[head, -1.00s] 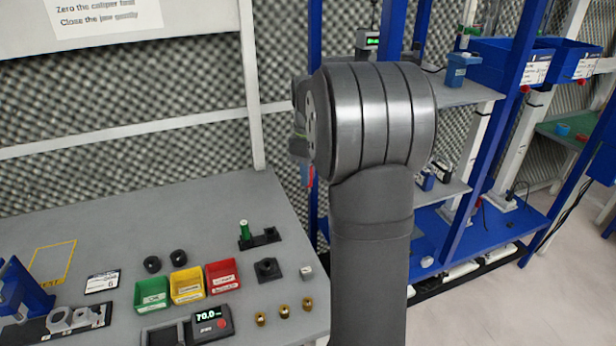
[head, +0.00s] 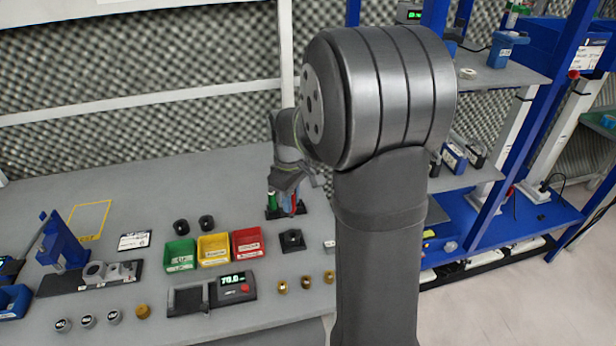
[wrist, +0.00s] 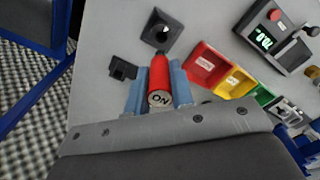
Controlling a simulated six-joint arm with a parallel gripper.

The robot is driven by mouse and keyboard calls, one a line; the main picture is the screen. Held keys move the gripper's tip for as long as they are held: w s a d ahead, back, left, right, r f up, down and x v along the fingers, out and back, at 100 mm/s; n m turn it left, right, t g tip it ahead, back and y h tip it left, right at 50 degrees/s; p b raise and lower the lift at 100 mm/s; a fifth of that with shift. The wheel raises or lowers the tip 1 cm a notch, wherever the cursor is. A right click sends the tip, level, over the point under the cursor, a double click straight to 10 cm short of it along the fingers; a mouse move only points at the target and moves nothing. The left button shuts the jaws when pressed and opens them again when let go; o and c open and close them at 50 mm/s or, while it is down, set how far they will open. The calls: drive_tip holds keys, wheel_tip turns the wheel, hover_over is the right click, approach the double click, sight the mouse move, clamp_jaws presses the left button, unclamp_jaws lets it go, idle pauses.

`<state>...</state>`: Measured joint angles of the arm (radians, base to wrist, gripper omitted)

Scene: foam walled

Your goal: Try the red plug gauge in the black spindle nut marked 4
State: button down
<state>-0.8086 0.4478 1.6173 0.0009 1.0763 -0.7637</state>
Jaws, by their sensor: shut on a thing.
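The red plug gauge (wrist: 158,72) is held between the blue fingers of my gripper (wrist: 160,88) in the wrist view, with its lettered end toward the camera. In the head view my gripper (head: 289,198) hangs by the black gauge stand (head: 273,214), where a green gauge (head: 272,200) stands upright. A square black piece with a round hole (head: 292,240) sits on the bench in front of the stand; it also shows in the wrist view (wrist: 162,28), apart from the gauge. Two round black nuts (head: 181,226) (head: 206,222) sit behind the bins. I cannot read a 4 on any.
Green (head: 180,254), yellow (head: 213,249) and red bins (head: 248,242) stand in a row. A digital readout (head: 236,287) and several brass pieces (head: 282,286) lie in front. A blue fixture (head: 64,243) stands at left.

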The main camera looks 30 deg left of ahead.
sight(291, 217)
drive_tip(key=shift+s+f, duration=0.1)
drive_tip(key=shift+s, duration=0.1)
drive_tip(key=shift+f, duration=2.9)
drive_tip(key=shift+f, duration=1.4)
drive_tip(key=shift+r, duration=0.1)
drive_tip(key=shift+r, duration=3.2)
drive_tip(key=shift+w, duration=0.15)
